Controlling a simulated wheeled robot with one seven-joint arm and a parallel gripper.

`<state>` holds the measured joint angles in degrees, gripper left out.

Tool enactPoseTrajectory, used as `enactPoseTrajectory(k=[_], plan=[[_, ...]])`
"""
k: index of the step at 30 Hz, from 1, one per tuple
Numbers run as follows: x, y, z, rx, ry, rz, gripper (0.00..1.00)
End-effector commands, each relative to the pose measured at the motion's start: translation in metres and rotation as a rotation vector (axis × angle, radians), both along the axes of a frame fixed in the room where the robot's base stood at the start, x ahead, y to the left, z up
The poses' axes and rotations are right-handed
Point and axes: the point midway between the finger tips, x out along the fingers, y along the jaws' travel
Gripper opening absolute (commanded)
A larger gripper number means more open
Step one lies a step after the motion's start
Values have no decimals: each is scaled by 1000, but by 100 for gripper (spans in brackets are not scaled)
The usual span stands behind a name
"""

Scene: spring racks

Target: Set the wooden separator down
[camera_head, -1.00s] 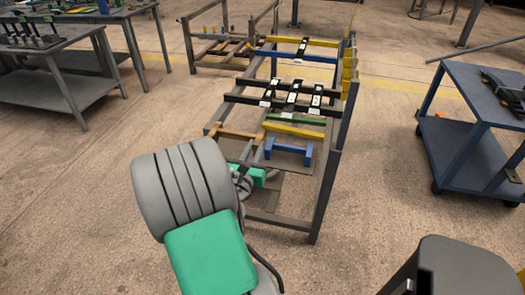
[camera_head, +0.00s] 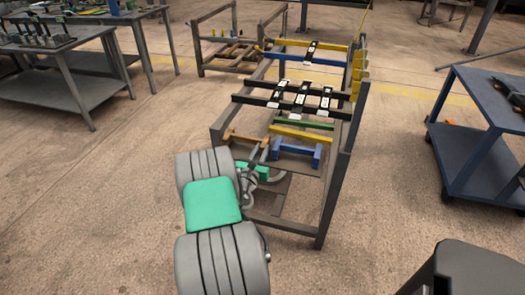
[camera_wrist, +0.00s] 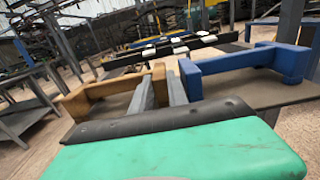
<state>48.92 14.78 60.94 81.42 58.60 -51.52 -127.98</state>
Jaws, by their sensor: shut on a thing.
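The wooden separator (camera_head: 244,138) is a tan wooden bar with end blocks, at the near left of the dark metal rack (camera_head: 334,170). It also shows in the wrist view (camera_wrist: 112,88), left of the blue separator (camera_wrist: 235,62). My gripper (camera_head: 264,146) reaches in from the near side and is shut on the wooden separator near its right end. In the wrist view, the grey fingers (camera_wrist: 160,88) cover part of it there. Its underside is hidden, so I cannot tell whether it touches the rack.
The blue separator (camera_head: 297,151) lies just right of my gripper, with a yellow bar (camera_head: 302,134) and a green bar (camera_head: 305,123) behind. Black bars with pale-marked pieces (camera_head: 301,101) cross the rack higher up. A blue cart (camera_head: 480,125) stands right.

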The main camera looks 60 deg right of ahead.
Motion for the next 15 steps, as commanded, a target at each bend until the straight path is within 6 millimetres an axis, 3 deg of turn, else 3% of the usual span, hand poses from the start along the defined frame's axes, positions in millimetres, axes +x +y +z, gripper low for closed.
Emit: enactPoseTrajectory(k=[6,7,10,15], plan=[[0,0,-3,0,-1,0,0],[0,0,-3,0,-1,0,21],[0,0,-2,0,0,0,28],[0,0,-2,0,0,0,28]])
